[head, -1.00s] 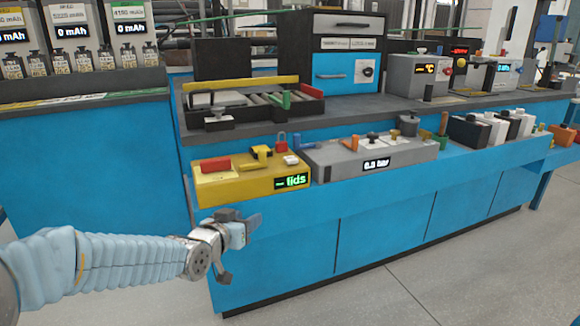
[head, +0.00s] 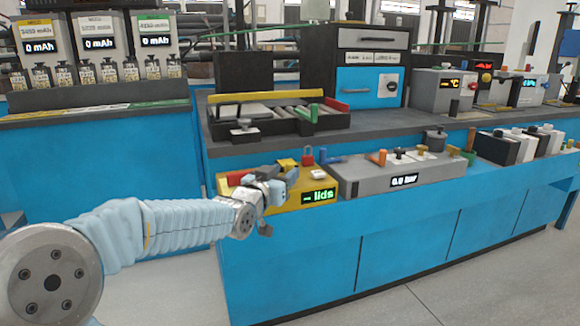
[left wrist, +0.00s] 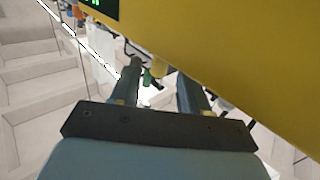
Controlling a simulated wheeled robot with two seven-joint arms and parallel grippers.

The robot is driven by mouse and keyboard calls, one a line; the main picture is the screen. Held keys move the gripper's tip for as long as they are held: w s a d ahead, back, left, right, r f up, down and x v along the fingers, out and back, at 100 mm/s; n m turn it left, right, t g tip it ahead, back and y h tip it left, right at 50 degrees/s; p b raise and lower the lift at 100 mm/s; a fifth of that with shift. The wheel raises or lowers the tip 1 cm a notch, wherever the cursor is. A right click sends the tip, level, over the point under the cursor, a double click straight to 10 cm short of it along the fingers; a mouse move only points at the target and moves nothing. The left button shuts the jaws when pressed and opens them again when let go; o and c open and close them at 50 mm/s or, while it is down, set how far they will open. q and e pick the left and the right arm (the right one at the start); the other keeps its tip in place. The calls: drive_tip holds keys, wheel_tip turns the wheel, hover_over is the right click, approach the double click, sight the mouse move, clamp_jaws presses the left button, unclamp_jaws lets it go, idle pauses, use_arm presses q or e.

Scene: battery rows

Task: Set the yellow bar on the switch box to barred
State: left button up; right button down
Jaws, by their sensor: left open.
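The yellow switch box (head: 307,198) stands on the blue bench's front ledge, with a green "lids" display. A small yellow bar (head: 286,163) sits on its top, partly hidden behind my left gripper; I cannot tell its setting. My left gripper (head: 277,203) is open and empty, in front of the box's left half and overlapping it in the head view. My right gripper is not in view.
A red block (head: 237,177), a red padlock (head: 308,155) and a white button (head: 319,174) are on or by the box top. A grey box with levers (head: 360,178) stands close on its right. A roller tray with a long yellow rail (head: 268,97) is behind.

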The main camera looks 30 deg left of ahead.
sight(288, 170)
use_arm(q)
drive_tip(key=shift+w+a, duration=0.15)
drive_tip(key=shift+w, duration=1.8)
clamp_jaws()
